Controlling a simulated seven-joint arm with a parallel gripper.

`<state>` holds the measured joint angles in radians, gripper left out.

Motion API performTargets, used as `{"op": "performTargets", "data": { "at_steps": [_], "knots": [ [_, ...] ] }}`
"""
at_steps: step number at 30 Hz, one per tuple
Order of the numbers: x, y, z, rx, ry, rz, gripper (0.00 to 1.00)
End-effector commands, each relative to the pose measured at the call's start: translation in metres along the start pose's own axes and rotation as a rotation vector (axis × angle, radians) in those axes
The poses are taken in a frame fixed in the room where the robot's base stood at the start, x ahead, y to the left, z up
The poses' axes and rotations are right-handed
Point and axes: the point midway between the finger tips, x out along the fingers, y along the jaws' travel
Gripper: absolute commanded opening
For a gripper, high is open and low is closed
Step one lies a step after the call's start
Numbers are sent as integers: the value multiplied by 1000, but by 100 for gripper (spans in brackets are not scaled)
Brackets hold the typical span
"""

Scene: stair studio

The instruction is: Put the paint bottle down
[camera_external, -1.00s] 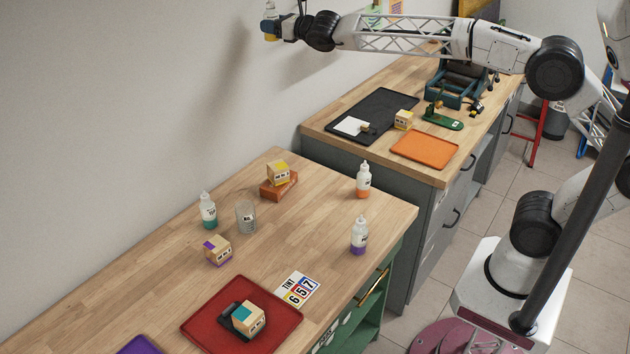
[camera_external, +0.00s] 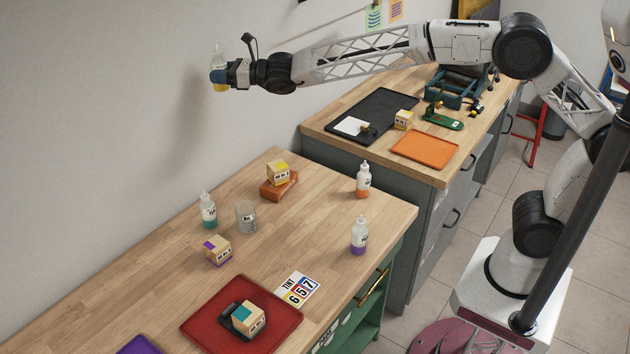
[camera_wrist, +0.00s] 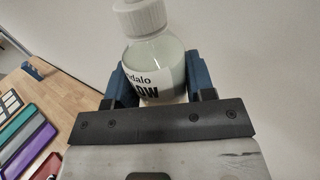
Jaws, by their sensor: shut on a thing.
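My gripper (camera_external: 219,77) is shut on a paint bottle (camera_external: 217,57) with a yellow base, held upright high in the air near the wall, above the far side of the front table. Other paint bottles stand on the wooden table (camera_external: 130,270): a teal one (camera_external: 208,212), an orange one (camera_external: 363,181) and a purple one (camera_external: 359,236).
A glass beaker (camera_external: 246,218) and a purple-marked block (camera_external: 218,250) stand near the teal bottle. A tint card (camera_external: 298,290) lies nearby.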

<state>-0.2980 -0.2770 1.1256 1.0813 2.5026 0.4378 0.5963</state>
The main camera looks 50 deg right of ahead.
Motion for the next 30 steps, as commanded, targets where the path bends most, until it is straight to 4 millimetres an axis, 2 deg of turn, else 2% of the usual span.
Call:
{"op": "performTargets", "data": {
  "at_steps": [15,30],
  "knots": [
    [42,109,-60,0,3,206,23],
    [62,218,-121,0,3,407,23]
  ]
}}
